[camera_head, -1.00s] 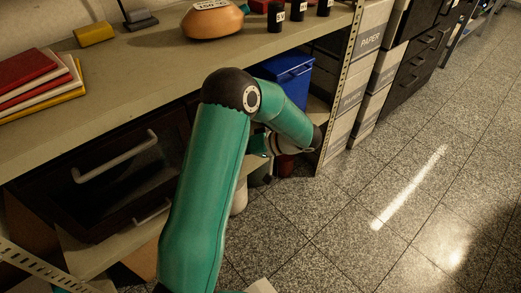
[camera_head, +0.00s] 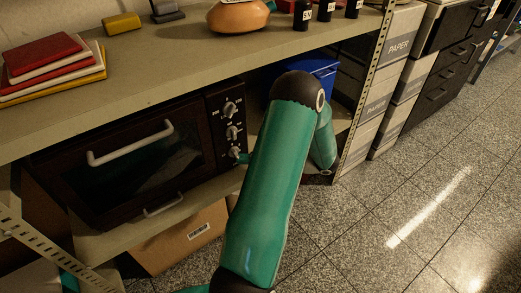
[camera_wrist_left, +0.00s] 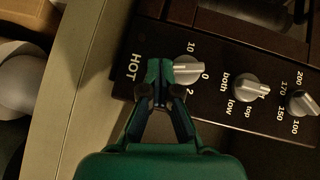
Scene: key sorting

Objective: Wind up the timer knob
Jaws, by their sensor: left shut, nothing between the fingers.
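The timer knob (camera_wrist_left: 187,69) is silver and sits on the dark oven panel beside the marks 10, 0 and 2. It also shows as the lowest of three knobs (camera_head: 234,152) in the head view. My left gripper (camera_wrist_left: 160,74) is shut and empty, with its fingertips just left of the timer knob in the wrist view. I cannot tell whether they touch it. In the head view a small teal part of the gripper (camera_head: 243,159) shows beside that knob; the rest is hidden behind my arm. My right gripper is not in view.
The dark oven (camera_head: 120,160) stands under the grey worktop (camera_head: 180,65), its door shut. Two other knobs, the middle one (camera_wrist_left: 252,88) and the temperature one (camera_wrist_left: 301,103), sit farther along the panel. A blue bin (camera_head: 318,66) and a metal shelf post (camera_head: 368,85) stand right.

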